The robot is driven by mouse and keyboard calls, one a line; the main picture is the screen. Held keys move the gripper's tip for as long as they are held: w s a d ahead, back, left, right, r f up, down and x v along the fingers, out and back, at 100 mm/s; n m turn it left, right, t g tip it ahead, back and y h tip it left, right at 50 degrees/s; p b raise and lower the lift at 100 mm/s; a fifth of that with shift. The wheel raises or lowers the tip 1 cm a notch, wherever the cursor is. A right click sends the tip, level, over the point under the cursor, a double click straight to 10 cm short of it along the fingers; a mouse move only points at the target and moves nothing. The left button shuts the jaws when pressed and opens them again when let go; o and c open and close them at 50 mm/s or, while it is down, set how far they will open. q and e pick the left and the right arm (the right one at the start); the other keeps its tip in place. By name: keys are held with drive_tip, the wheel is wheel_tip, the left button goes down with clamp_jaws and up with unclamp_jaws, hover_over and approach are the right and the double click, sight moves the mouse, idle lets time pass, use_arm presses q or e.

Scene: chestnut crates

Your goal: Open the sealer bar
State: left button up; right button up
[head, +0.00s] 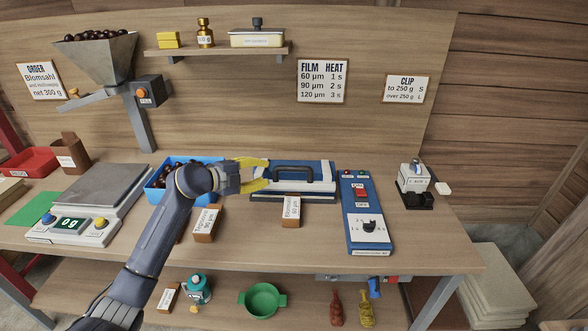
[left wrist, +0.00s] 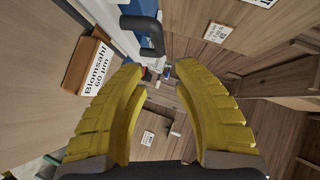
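The sealer (head: 322,198) is a blue and white unit at the middle of the bench. Its bar (head: 318,168) lies across it and looks down, with a black handle (head: 302,180) on top. The handle also shows at the upper left of the left wrist view (left wrist: 152,40). My left gripper (head: 266,174) has its yellow fingers spread at the left end of the handle. In the left wrist view the fingers (left wrist: 160,70) are apart with nothing between them, and the handle lies beyond the tips. My right gripper is not in view.
Labelled bag boxes (head: 291,212) (head: 204,224) stand in front of the sealer. A blue control panel (head: 366,228) with a red switch and a dial is at its right. A blue bin (head: 158,196) of chestnuts and a scale (head: 72,228) are at the left.

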sight(291, 168)
use_arm(q)
drive_tip(key=x, duration=1.3)
drive_tip(key=shift+w+d, duration=0.1)
drive_tip(key=shift+d, duration=0.1)
drive_tip(key=shift+c, duration=0.4)
clamp_jaws()
drive_tip(key=shift+r, duration=0.1)
